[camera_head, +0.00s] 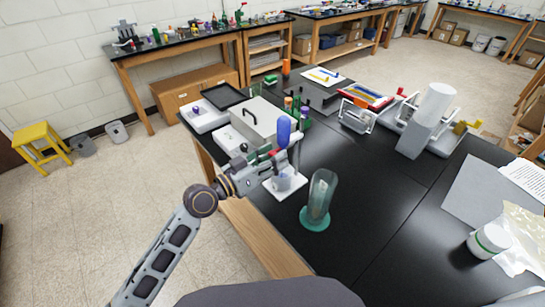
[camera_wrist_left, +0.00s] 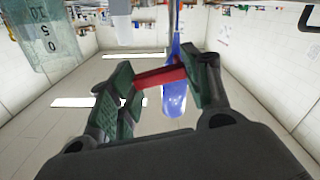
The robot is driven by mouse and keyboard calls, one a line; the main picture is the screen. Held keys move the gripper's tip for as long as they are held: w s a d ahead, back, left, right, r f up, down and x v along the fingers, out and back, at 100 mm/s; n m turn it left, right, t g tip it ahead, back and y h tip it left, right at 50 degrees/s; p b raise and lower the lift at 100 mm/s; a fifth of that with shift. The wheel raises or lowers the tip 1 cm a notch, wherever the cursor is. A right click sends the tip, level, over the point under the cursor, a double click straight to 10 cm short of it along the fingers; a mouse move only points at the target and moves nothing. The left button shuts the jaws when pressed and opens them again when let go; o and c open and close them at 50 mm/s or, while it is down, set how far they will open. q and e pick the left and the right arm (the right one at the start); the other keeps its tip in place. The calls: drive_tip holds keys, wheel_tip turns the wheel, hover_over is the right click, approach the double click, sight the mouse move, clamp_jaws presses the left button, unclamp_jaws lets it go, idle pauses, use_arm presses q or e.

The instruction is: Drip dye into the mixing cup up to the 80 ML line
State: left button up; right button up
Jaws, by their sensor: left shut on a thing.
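My left gripper (camera_head: 277,158) is shut on a dropper with a blue bulb (camera_head: 283,130). In the left wrist view, the blue bulb (camera_wrist_left: 175,92) shows just beyond the green finger pads, with a red piece (camera_wrist_left: 160,76) between the pads. The dropper tip and the level in the cup cannot be made out. In the left wrist view, a clear wall with upside-down markings (camera_wrist_left: 52,35) shows at top left. My right gripper is not in view.
A grey box (camera_head: 258,122) and green bottles (camera_head: 298,108) stand behind. A white jar (camera_head: 488,241) is at far right. The black tabletop (camera_head: 385,195) between is clear.

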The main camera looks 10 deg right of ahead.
use_arm(q)
drive_tip(key=n, duration=0.2)
drive_tip(key=r+n+p, duration=0.1)
drive_tip(key=n, duration=0.1)
drive_tip(key=shift+w+a+p, duration=0.15)
drive_tip(key=shift+w+p, duration=0.05)
drive_tip(key=shift+p, duration=0.1)
drive_tip(key=n, duration=0.1)
drive_tip(key=n+p, duration=0.1)
drive_tip(key=n, duration=0.2)
drive_tip(key=shift+w+a+r+n+p, duration=0.2)
drive_tip(key=shift+w+n+p, duration=0.05)
drive_tip(key=shift+n+p, duration=0.15)
drive_tip(key=n, duration=0.1)
drive_tip(key=n+p, duration=0.1)
drive_tip(key=n, duration=0.1)
drive_tip(key=shift+w+a+n, duration=0.2)
drive_tip(key=shift+w+n, duration=0.1)
drive_tip(key=shift+w+a+n+p, duration=0.1)
drive_tip(key=shift+w+n+p, duration=0.1)
drive_tip(key=shift+n+p, duration=0.75)
drive_tip(key=shift+n+b, duration=0.3)
drive_tip(key=shift+n, duration=0.15)
drive_tip(key=o, duration=1)
drive_tip(key=shift+o, duration=0.2)
